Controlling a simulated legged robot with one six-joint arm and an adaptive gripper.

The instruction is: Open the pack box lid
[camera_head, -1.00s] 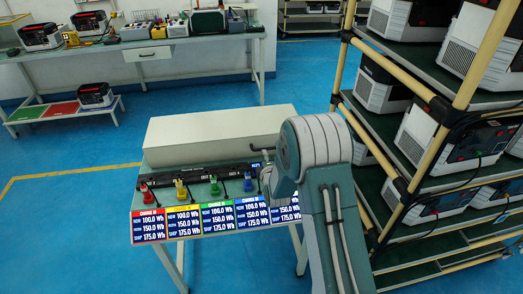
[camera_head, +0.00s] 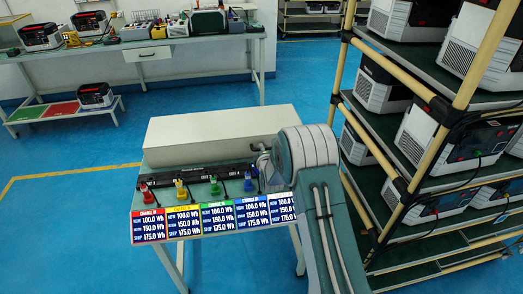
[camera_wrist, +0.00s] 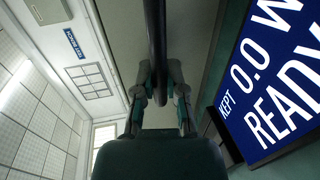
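The pack box (camera_head: 215,130) is a long pale box at the back of the small bench in the head view. Its top looks flat and closed. In the wrist view, my gripper (camera_wrist: 159,75) has one finger on each side of a dark bar (camera_wrist: 156,35). The bar runs down from the top edge of the picture. The fingers are close to the bar, but I cannot tell whether they press on it. A pale grey surface lies behind the bar.
Coloured plugs (camera_head: 181,190) stand along the bench front above charge displays (camera_head: 184,221). A display reading READY (camera_wrist: 275,80) is close on the right in the wrist view. A shelf rack (camera_head: 400,185) with power stations stands close on the right.

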